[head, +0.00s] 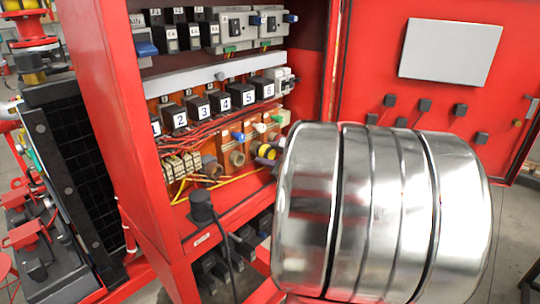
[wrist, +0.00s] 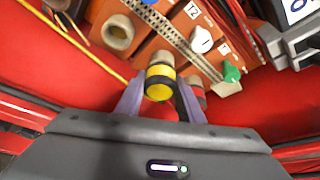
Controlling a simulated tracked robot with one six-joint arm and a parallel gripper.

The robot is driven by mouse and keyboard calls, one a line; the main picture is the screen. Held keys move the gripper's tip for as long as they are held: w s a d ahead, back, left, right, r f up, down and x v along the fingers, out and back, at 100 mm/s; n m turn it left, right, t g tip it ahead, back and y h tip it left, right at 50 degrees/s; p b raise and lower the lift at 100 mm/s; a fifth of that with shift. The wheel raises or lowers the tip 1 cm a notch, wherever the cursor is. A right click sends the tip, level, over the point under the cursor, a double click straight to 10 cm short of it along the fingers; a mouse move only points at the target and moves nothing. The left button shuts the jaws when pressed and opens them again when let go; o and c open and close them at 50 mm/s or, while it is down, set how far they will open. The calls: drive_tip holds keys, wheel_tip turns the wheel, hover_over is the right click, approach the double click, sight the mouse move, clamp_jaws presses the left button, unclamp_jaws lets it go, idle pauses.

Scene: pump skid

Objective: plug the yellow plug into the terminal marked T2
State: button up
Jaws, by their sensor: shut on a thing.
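The yellow plug (wrist: 160,83), with a dark band, is between the two fingers of my gripper (wrist: 158,98) in the wrist view, which is shut on it. The T2 label (wrist: 193,10) is above, beside a white knob (wrist: 202,40).
Another beige socket (wrist: 117,35) is left of the plug, and a green knob (wrist: 232,73) is to the right. Red and yellow wires run close to the row. Numbered black blocks (head: 222,101) sit above it. The open red cabinet door (head: 380,60) stands right.

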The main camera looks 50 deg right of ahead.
drive_tip(key=shift+w, duration=0.5)
idle(0.3)
drive_tip(key=o, duration=1.1)
drive_tip(key=shift+s, duration=0.1)
drive_tip(key=v, duration=1.3)
drive_tip(key=shift+s, duration=0.3)
